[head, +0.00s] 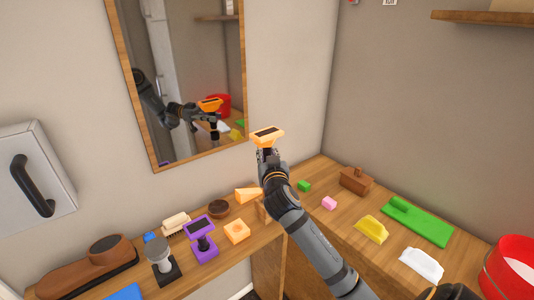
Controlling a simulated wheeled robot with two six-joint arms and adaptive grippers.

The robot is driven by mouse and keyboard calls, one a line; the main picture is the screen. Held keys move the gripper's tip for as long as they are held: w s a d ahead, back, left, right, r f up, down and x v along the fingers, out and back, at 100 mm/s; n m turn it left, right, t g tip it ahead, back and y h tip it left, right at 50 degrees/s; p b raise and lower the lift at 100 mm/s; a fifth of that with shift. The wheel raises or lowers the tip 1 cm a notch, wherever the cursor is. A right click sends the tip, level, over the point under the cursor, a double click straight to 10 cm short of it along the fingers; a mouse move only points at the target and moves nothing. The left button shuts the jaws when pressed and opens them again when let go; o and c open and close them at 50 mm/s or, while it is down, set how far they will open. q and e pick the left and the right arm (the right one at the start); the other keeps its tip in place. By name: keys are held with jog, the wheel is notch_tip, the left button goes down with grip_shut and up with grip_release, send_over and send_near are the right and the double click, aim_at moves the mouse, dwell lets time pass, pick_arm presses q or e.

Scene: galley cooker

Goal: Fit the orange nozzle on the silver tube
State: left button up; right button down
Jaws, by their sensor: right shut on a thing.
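A silver upright piece on a dark base, which looks like the silver tube (161,253), stands on the counter at the lower left. The nozzle is apart from it, up and to the right. My left gripper is not in view.
A purple stand (202,243), an orange block with a hole (237,232), an orange wedge (247,195) and a brush (176,223) crowd the left counter. Green, yellow and white tools lie right, near a red bucket (510,268). A mirror (185,80) hangs behind.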

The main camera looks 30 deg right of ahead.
jog(key=shift+f+b, duration=1.75)
jog(key=shift+f, duration=0.45)
jog(key=shift+f, duration=0.15)
jog(key=c, duration=1)
grip_release()
jog(key=shift+o, duration=0.2)
jog(key=o, duration=0.6)
jog(key=shift+c, duration=0.2)
jog(key=b+v, duration=0.1)
jog(key=v, duration=0.9)
